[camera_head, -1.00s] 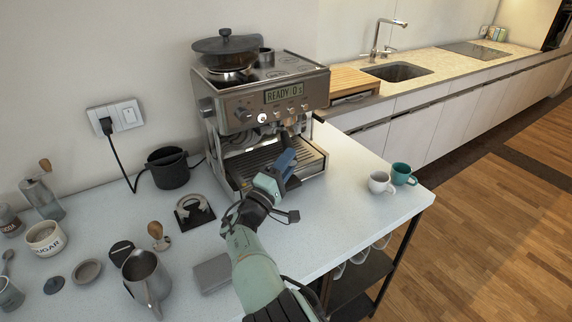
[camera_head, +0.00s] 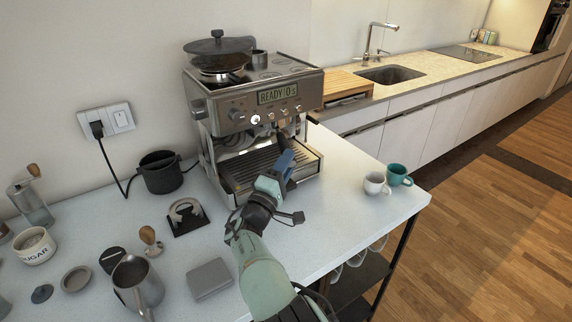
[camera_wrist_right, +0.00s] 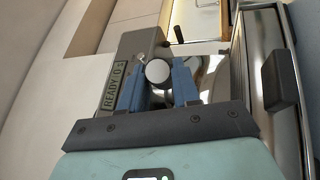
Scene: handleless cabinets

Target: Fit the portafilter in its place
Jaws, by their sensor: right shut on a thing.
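The espresso machine (camera_head: 262,98) stands at the back of the white counter with its display reading READY. My right gripper (camera_head: 284,160) is in front of it, over the drip tray (camera_head: 240,172) and below the brewing area. Its blue fingers are shut on what looks like the portafilter's handle; a pale round end (camera_wrist_right: 157,72) shows between the fingers in the right wrist view. The portafilter's head is hidden behind the fingers, so I cannot tell whether it sits in the group. My left gripper is not in view.
A white cup (camera_head: 375,183) and a teal cup (camera_head: 398,174) stand near the counter's right edge. A black knock box (camera_head: 161,172), a black stand (camera_head: 187,215), a tamper (camera_head: 151,240), a steel jug (camera_head: 137,285) and a grey block (camera_head: 209,279) are left of my arm.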

